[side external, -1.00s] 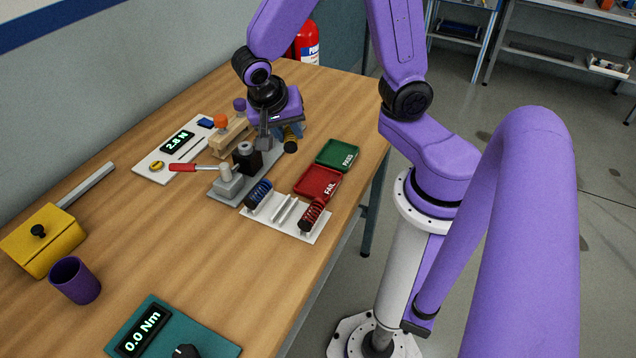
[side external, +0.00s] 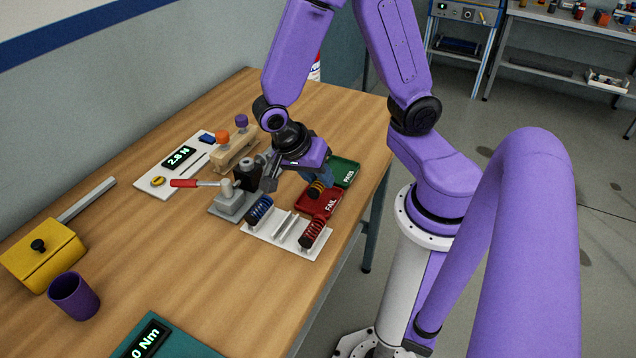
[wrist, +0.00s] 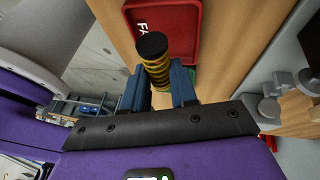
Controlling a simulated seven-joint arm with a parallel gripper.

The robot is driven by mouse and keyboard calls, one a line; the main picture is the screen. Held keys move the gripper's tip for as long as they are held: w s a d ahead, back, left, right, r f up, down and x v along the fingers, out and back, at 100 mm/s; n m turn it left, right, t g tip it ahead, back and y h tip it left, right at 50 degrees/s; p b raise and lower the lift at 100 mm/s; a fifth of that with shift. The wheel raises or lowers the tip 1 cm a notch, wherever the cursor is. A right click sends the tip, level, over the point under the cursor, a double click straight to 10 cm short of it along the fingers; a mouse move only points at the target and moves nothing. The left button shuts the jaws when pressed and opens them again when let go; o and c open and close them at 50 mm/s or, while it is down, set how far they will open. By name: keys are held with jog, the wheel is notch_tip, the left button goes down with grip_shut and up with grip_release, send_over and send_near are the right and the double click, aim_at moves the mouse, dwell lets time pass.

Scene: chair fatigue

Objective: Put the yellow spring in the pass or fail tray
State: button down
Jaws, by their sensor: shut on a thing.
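The yellow spring (wrist: 157,62), with black ends, is held between the two blue fingers of my gripper (wrist: 160,88) in the wrist view. My gripper is shut on it. In the side view the spring (side external: 316,189) shows over the far part of the red FAIL tray (side external: 311,203); I cannot tell how high above the tray it is. The green PASS tray (side external: 347,172) lies just beyond the red one and is partly covered by my gripper. The red tray (wrist: 178,18) also shows at the top of the wrist view, with the spring overlapping its edge.
A white rack (side external: 272,233) near the trays holds a blue spring (side external: 260,210) and a red spring (side external: 313,231), with an empty slot between. A grey press (side external: 228,202) with a red lever stands left of my gripper. The table's right edge runs close past the trays.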

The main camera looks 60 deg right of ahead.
aim_at(314, 182)
jog(key=shift+f, duration=1.1)
jog(key=shift+f, duration=0.65)
jog(key=c, duration=0.9)
grip_release()
jog(key=shift+s, duration=0.1)
jog(key=shift+r, duration=0.4)
jog(key=v, duration=1.2)
jog(key=s+n+t+y, duration=0.1)
jog(key=s+n, duration=0.2)
jog(key=n, duration=0.7)
jog(key=s+r+n+t+y, duration=0.1)
jog(key=s+n, duration=0.3)
jog(key=n, duration=0.6)
jog(key=s+r+n+t+y, duration=0.1)
jog(key=s+n+y, duration=0.2)
jog(key=n, duration=0.7)
jog(key=shift+s, duration=0.35)
